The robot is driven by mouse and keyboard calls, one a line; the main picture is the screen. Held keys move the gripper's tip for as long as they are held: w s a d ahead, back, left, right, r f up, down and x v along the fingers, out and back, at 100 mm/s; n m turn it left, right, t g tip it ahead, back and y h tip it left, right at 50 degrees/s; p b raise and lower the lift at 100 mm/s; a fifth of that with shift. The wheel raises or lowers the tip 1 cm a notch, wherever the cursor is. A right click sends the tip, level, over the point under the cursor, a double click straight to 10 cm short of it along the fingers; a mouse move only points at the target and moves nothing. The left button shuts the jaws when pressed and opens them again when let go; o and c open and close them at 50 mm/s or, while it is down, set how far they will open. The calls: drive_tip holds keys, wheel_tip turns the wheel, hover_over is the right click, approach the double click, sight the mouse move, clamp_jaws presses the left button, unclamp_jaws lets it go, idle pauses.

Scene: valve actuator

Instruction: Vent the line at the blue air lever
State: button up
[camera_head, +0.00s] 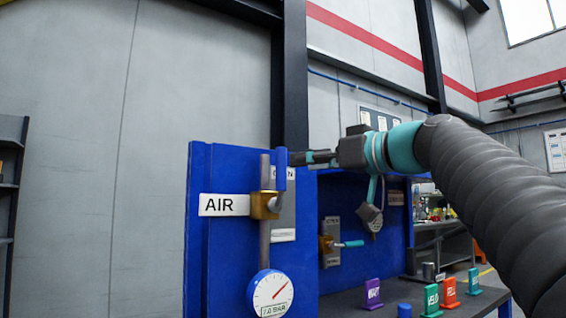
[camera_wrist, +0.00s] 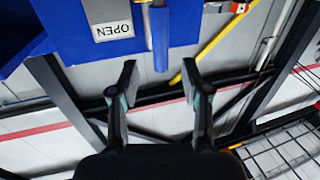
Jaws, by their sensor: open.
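The blue air lever (camera_head: 281,168) stands upright on a brass valve (camera_head: 264,205) beside the white AIR label (camera_head: 224,205). In the wrist view the lever (camera_wrist: 160,38) comes down from the top, and its end shows between my two fingertips. My gripper (camera_head: 300,158) reaches in from the right at the height of the lever's upper part. It is open, with a gap on both sides of the lever in the wrist view (camera_wrist: 159,70). I cannot tell how deep the lever sits between the fingers.
A round gauge (camera_head: 270,293) hangs below the valve, its needle pointing up and right. A second valve with a teal lever (camera_head: 349,244) is on the panel behind. Coloured tags, including a purple one (camera_head: 373,293), stand on a dark table.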

sight(285, 165)
drive_tip(key=p+x, duration=0.1)
drive_tip(key=x, duration=0.6)
drive_tip(key=shift+w+a, duration=0.1)
drive_tip(key=shift+a, duration=0.05)
clamp_jaws()
